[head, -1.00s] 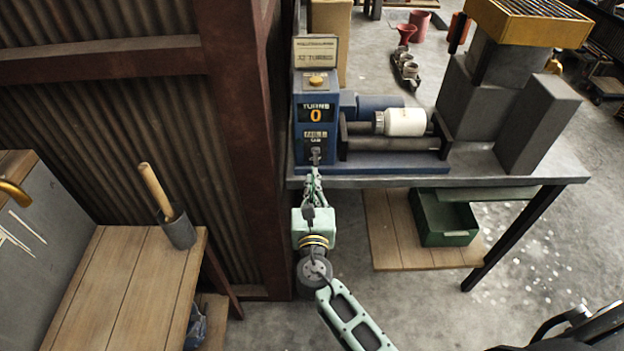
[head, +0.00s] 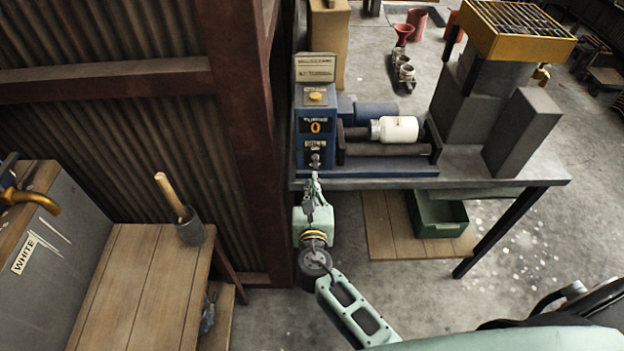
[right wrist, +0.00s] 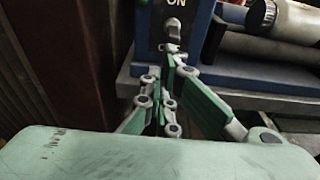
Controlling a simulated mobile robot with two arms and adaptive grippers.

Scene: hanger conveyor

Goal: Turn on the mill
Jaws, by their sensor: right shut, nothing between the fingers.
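The mill (head: 310,110) is a blue control box with a yellow button on top and a display reading 0. Beside it, a white jar (head: 398,130) lies on its side on the dark rollers. A metal toggle switch (right wrist: 175,26) shows in the right wrist view, just under an "ON" label; the switch is small in the head view (head: 315,160). My right gripper (head: 314,178) is shut and empty, with its fingertips (right wrist: 171,48) right below the switch. I cannot tell whether they touch it. My left gripper is not in view.
The mill stands on a grey bench (head: 480,172) with grey blocks to the right. A rusty post (head: 240,140) and corrugated wall stand close on the left. A wooden table (head: 140,285) carries a cup with a pestle. A green bin (head: 440,215) sits below the bench.

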